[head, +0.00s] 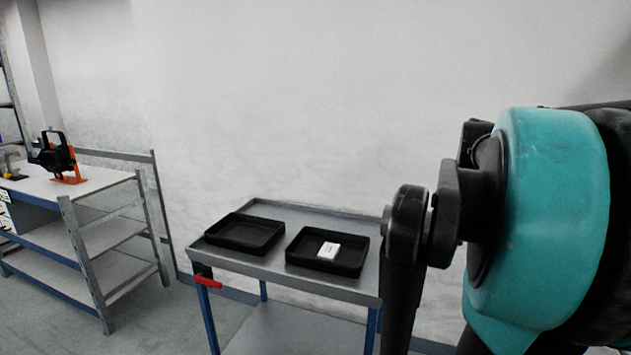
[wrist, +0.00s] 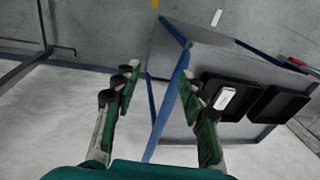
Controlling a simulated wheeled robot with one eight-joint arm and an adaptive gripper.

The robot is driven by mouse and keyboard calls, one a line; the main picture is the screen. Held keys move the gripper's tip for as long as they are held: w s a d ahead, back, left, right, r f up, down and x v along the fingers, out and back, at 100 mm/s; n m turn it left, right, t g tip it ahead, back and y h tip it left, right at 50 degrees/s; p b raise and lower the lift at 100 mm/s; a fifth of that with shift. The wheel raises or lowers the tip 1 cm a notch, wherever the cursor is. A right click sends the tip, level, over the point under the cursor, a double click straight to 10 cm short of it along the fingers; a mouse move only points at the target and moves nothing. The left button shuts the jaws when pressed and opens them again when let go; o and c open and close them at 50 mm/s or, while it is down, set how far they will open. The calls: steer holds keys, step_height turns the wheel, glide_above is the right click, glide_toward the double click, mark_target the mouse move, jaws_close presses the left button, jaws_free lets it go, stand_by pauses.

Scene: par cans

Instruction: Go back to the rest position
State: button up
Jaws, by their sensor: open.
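My gripper (wrist: 160,110) shows in the wrist view with its two green-padded fingers spread apart and nothing between them. The fingers are over the floor and the cart's blue leg, above and apart from the cart. In the head view my arm fills the right side, and the gripper's fingertips cannot be made out there.
A grey cart (head: 300,215) with blue legs carries a left black tray (head: 222,245) and a right black tray (head: 302,264). A small white box (head: 329,250) lies in the right tray. A workbench (head: 104,180) with an orange-and-black device (head: 62,160) stands at left.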

steer(key=s+a+f+n+t, duration=0.1)
steer(key=a+f, duration=0.3)
steer(key=f, duration=0.4)
steer(key=s+a+f+n+t+h, duration=0.1)
steer(key=s+a+f, duration=0.2)
steer(key=f, duration=0.5)
steer(key=s+a+f+n+t, duration=0.1)
steer(key=a+f, duration=0.3)
steer(key=f, duration=0.4)
steer(key=shift+s+a+h, duration=0.3)
steer(key=shift+s+a, duration=0.05)
steer(key=shift+s, duration=0.55)
